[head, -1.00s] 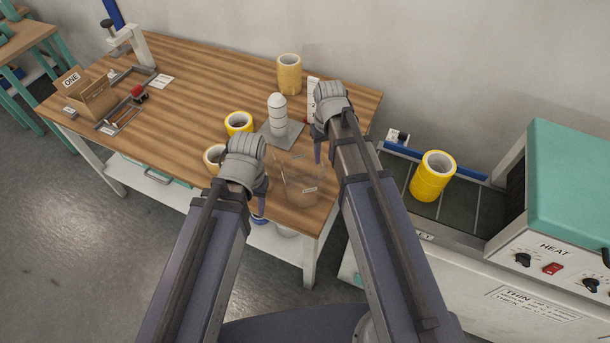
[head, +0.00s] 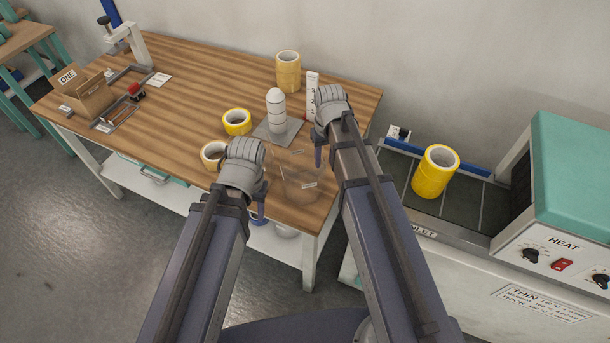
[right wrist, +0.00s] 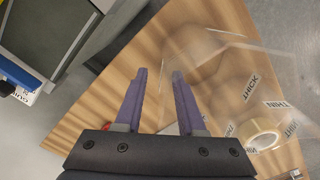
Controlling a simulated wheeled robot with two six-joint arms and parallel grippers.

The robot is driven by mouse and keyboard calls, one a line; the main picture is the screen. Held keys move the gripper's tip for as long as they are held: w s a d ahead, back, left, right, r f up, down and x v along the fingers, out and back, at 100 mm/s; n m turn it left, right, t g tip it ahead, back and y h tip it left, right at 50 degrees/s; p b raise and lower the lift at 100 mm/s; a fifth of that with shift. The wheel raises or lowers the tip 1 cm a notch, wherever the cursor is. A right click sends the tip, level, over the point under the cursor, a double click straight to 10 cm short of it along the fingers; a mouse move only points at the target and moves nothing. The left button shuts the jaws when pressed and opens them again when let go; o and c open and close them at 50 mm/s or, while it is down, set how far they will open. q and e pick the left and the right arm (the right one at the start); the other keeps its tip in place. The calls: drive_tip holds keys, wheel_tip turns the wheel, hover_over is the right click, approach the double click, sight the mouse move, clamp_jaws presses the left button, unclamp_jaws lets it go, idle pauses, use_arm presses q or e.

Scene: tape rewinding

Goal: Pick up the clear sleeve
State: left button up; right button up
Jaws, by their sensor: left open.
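A clear sleeve (head: 300,182) with small white labels stands near the front right corner of the wooden table, between my two grippers. In the right wrist view the see-through film (right wrist: 215,70) lies to the right of my fingers, with labels reading THICK and THIN; its edges are faint, and I cannot tell whether it is one sleeve or more. My right gripper (right wrist: 158,78) is open and empty, its fingers apart from the film. My left gripper (head: 258,208) is open at the table's front edge, left of the sleeve; its fingers are partly hidden by its wrist.
A tape stack (head: 288,72) stands behind. A cardboard box (head: 82,92) sits far left. The heater (head: 580,180) and a yellow roll (head: 436,170) are right.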

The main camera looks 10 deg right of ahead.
wheel_tip(320, 180, down, 4)
drive_tip(key=b, duration=0.2)
drive_tip(key=shift+w+d+r+b, duration=0.1)
drive_tip(key=shift+r+b, duration=0.1)
drive_tip(key=shift+b, duration=0.15)
drive_tip(key=shift+r, duration=0.1)
clamp_jaws()
